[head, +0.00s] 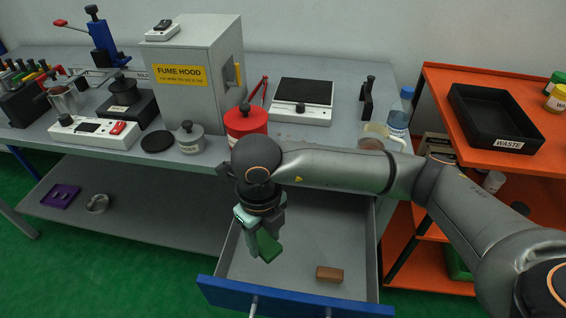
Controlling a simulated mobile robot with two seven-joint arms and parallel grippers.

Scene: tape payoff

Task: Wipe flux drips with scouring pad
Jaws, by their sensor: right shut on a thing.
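My right gripper (262,228) points down over the open drawer (302,233) under the bench. It is shut on a green scouring pad (268,246), which hangs tilted below the fingers, above the drawer floor. The fingers hide the pad's upper part. The grey bench top (341,141) is behind and above the gripper. I cannot clearly make out flux drips on it; my right arm covers part of its front edge. My left gripper is not in view.
A brown block (329,274) lies in the drawer. A red canister (246,122), a lidded grey pot (190,137), a fume hood (193,85), a flat device (302,101) and a water bottle (399,113) crowd the bench. A black waste tray (497,119) sits on the orange shelf.

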